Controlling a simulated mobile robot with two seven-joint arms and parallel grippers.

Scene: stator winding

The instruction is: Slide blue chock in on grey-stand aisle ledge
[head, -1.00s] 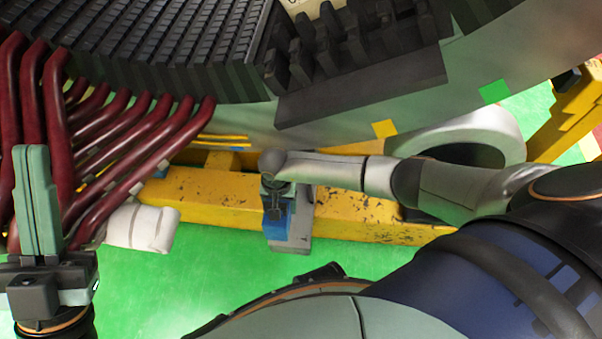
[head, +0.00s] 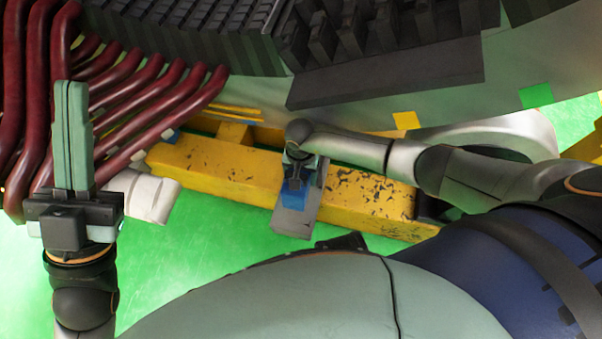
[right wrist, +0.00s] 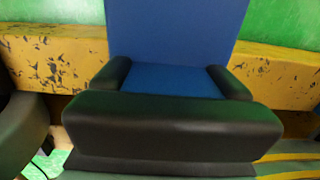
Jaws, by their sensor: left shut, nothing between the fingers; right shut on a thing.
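The blue chock (head: 293,194) is seen from above at the end of my right arm, over a grey block-like piece (head: 291,222) that looks like the grey stand. My right gripper (head: 298,166) is largely hidden by its own wrist. In the right wrist view the chock (right wrist: 172,80) fills the space between the dark fingers, and the right gripper (right wrist: 172,95) is shut on it. Whether the chock touches the ledge cannot be told. My left gripper (head: 72,135) is shut and empty, pointing up at the left, near the red tubes and away from the stand.
A scuffed yellow beam (head: 215,170) runs behind the grey piece. Dark red bent tubes (head: 150,110) hang at the left beside a white roll (head: 140,195). The large stator with black slots (head: 390,80) overhangs the top. Green floor (head: 200,250) is clear in front.

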